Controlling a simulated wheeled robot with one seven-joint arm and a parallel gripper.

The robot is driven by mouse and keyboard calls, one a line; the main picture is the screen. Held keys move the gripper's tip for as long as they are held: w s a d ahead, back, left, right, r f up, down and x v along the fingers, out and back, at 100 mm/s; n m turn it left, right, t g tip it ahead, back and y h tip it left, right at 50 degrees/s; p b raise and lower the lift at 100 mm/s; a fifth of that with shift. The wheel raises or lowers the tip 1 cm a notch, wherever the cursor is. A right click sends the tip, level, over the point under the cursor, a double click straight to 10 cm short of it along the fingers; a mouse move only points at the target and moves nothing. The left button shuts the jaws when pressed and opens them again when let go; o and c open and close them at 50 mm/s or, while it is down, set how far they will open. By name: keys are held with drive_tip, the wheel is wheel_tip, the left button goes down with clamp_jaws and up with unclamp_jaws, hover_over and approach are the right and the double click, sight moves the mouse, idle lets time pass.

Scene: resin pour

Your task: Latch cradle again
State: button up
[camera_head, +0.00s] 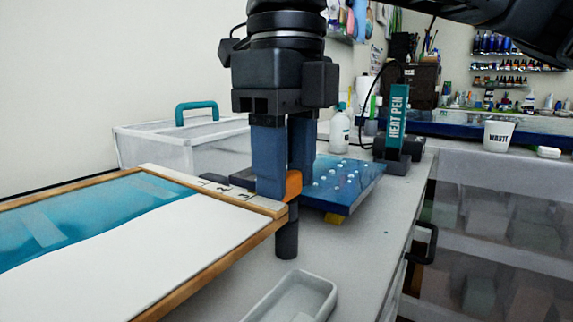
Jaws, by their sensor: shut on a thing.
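My gripper (286,165) points straight down at the right corner of a wood-framed panel (190,205). Its blue fingers are shut on an orange piece, which looks like the cradle's latch (293,185). Most of this piece is hidden by the fingers. A dark cylindrical post (287,235) stands just below it at the frame's corner. A pale marked strip (222,192) runs along the frame's far edge. The panel shows teal resin at the far left and bare white nearer. The cradle beneath the panel is mostly hidden.
A blue board with pale drops (345,182) lies just behind the gripper. The heat pen (397,125) stands in a dark holder beyond it. A clear box with a teal handle (185,140) is back left. A grey tray (292,298) lies in front. A waste cup (497,135) stands right.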

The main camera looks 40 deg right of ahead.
sight(289, 174)
drive_tip(key=o, duration=1.1)
drive_tip(key=shift+c, duration=0.2)
wheel_tip(289, 174, up, 8)
drive_tip(key=p, duration=0.5)
drive_tip(key=shift+d, duration=0.15)
